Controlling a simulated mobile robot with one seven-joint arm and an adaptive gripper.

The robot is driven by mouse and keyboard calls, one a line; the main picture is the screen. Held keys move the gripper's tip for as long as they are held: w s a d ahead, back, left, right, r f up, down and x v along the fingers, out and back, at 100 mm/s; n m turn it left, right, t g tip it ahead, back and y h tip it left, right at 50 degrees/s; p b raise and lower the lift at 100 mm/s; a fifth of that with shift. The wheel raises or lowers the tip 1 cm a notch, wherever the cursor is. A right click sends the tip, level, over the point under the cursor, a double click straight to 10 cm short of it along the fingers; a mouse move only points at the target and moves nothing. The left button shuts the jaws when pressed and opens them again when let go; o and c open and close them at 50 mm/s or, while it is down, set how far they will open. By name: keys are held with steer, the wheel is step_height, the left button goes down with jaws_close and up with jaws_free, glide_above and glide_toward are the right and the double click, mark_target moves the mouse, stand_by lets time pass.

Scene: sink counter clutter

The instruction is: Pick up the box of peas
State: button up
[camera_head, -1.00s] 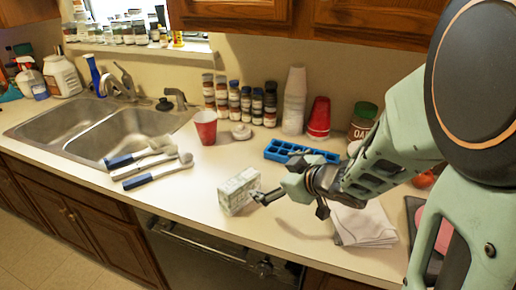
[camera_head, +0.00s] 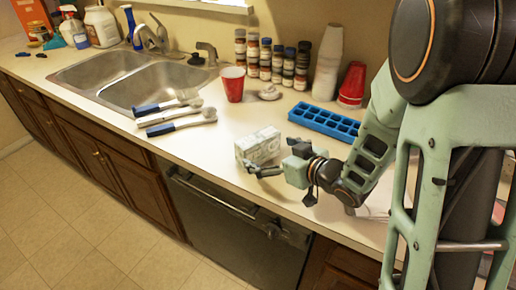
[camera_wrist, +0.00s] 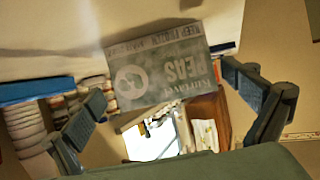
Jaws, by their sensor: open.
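The box of peas (camera_head: 258,146) is a small white and pale green carton standing on the counter near its front edge. In the wrist view the box (camera_wrist: 160,72) appears grey, with "PEAS" lettering tilted and upside down. My gripper (camera_head: 272,166) is open and low over the counter at the right and near side of the box. In the wrist view its two fingers stand apart, left and right of the box, with the box beyond or between their tips. I cannot tell whether either finger touches it.
A blue ice tray (camera_head: 323,122) lies behind my gripper. A red cup (camera_head: 232,84) stands near the double sink (camera_head: 133,80). Blue-handled brushes (camera_head: 178,122) lie left of the box. Spice jars (camera_head: 265,60) and stacked cups (camera_head: 327,65) line the wall.

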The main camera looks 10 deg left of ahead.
mark_target(263, 149)
steer(key=shift+x, duration=2.6)
steer(key=c, duration=1.2)
steer(key=shift+c, duration=0.2)
steer(key=shift+a+r, duration=0.1)
steer(key=shift+r, duration=0.05)
